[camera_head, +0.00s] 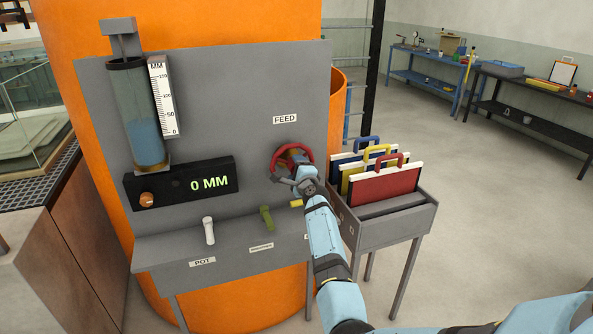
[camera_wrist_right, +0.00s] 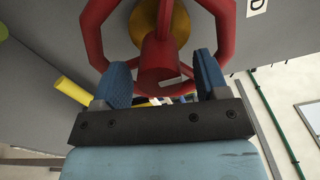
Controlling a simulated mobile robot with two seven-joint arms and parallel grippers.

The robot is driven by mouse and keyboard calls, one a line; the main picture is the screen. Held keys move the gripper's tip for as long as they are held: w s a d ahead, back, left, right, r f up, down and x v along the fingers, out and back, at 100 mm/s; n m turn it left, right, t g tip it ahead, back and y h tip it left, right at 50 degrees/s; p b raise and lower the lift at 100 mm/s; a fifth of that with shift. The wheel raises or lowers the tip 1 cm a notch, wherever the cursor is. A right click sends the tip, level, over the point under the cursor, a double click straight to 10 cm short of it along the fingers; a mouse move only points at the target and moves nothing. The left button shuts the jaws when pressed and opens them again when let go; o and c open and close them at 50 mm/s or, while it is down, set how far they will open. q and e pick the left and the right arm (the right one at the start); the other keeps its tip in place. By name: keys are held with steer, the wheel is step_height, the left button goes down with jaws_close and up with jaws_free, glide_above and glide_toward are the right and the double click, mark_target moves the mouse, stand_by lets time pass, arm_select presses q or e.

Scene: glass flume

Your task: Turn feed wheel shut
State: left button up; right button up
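The red feed wheel (camera_head: 308,153) is mounted on the grey panel under the FEED label (camera_head: 285,119). In the right wrist view, the wheel (camera_wrist_right: 93,35) shows its rim, yellow centre and a thick red hub or handle (camera_wrist_right: 160,62). My right gripper (camera_head: 297,176) is at the wheel's lower side. In the wrist view the right gripper (camera_wrist_right: 163,76) has its two blue fingers apart, on either side of the red hub or handle, with gaps visible. In the head view the arm partly hides the wheel. My left gripper is not in view.
The panel holds a clear tube (camera_head: 137,100) with blue liquid and a display (camera_head: 208,184) reading 0 MM. A white lever (camera_head: 208,231) and a green lever (camera_head: 267,217) stand on the ledge below. A grey rack (camera_head: 395,228) of coloured boards stands close right.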

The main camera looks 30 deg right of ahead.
steer(key=p+v, duration=0.5)
steer(key=v, duration=0.9)
steer(key=shift+d, duration=0.1)
